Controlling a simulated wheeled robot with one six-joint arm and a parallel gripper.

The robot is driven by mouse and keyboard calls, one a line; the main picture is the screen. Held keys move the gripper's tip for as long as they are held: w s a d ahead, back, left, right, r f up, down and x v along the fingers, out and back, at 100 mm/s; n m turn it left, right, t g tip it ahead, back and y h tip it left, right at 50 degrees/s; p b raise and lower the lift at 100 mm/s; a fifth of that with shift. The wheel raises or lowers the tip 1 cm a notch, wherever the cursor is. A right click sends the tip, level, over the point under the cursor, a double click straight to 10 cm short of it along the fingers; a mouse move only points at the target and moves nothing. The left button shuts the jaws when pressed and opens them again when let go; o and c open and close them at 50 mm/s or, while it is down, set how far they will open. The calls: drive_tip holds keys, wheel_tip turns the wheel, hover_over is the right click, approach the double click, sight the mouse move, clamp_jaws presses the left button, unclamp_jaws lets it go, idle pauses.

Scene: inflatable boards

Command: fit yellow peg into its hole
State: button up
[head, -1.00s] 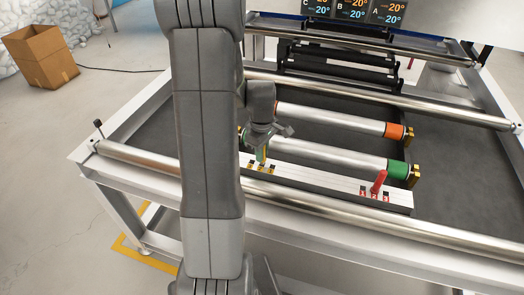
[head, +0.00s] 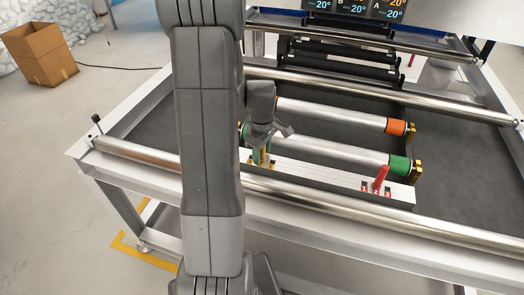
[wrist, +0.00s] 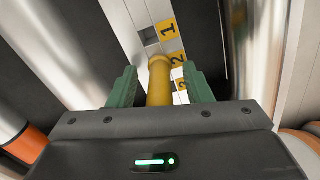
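The yellow peg (wrist: 160,84) is between the two green fingers of my gripper (wrist: 160,80) in the wrist view, with a narrow gap on each side, so the fingers look open around it. In the head view, my gripper (head: 262,155) is low over the left part of the pale board (head: 315,176), and the yellow peg (head: 266,158) shows there. The peg's far end covers the place beside the yellow label 2 (wrist: 178,58); I cannot see how deep it sits. An empty square hole (wrist: 148,36) is beside label 1.
A red peg (head: 380,178) stands at the board's right end by red labels. Metal rollers with a green end (head: 399,164) and an orange end (head: 396,127) lie behind the board. A long steel bar (head: 330,205) runs in front.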

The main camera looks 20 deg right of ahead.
wheel_tip(320, 180, up, 14)
drive_tip(key=shift+f, duration=0.1)
idle(0.6)
idle(0.4)
wheel_tip(320, 180, down, 14)
drive_tip(key=shift+r, duration=0.45)
drive_tip(key=shift+f, duration=0.1)
